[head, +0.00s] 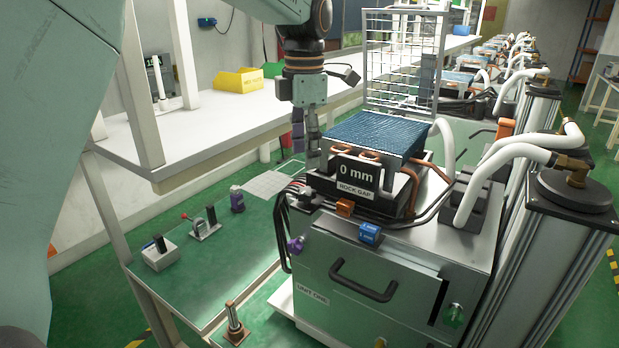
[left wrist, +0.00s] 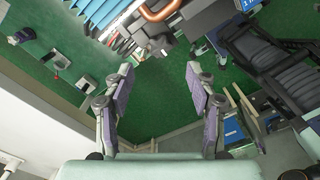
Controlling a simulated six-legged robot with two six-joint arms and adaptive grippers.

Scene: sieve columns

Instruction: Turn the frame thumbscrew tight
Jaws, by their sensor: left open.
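My left gripper (head: 306,138) points down behind the left side of the blue-topped unit (head: 377,131) in the head view. In the left wrist view its two purple-grey fingers (left wrist: 161,80) stand wide apart with nothing between them. A purple knob (head: 296,244) sits at the upper left front edge of the grey cabinet, and a green knob (head: 453,315) at its lower right. I cannot tell which knob, if either, is the frame thumbscrew. A sign reading "0 mm ROCK GAP" (head: 354,178) stands on the unit's front. My right gripper is not in view.
The grey cabinet (head: 340,255) has a black handle (head: 363,281). A wire rack (head: 403,60) stands behind the unit. White hoses (head: 489,180) and a tall column crowd the right. A yellow bin (head: 238,80) is on the bench.

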